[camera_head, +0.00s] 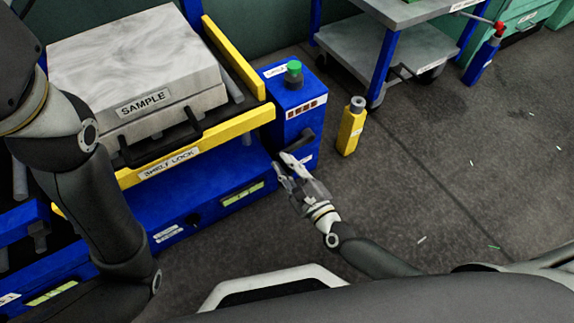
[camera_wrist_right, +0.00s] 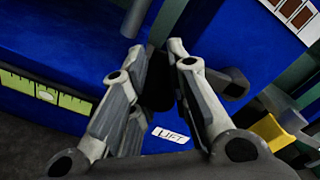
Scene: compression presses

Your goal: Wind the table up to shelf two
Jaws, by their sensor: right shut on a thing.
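The table (camera_head: 207,143) is the yellow-edged platform at the left in the head view, carrying a grey slab marked SAMPLE. Its front edge has a label reading SHELF LOCK. On the blue post at its right is a dark crank (camera_head: 303,141). My right gripper (camera_head: 284,167) is at this crank. In the right wrist view, the gripper (camera_wrist_right: 160,65) is shut on the dark crank handle (camera_wrist_right: 157,90), above a label reading LIFT (camera_wrist_right: 171,135). The fingers hide part of the handle. My left arm crosses the left of the head view; its gripper is out of sight.
A green button (camera_head: 293,72) tops the blue post (camera_head: 285,102). A grey cart (camera_head: 352,50) is behind, with a blue post with a red top (camera_head: 483,57) farther right. The floor at right is mostly clear.

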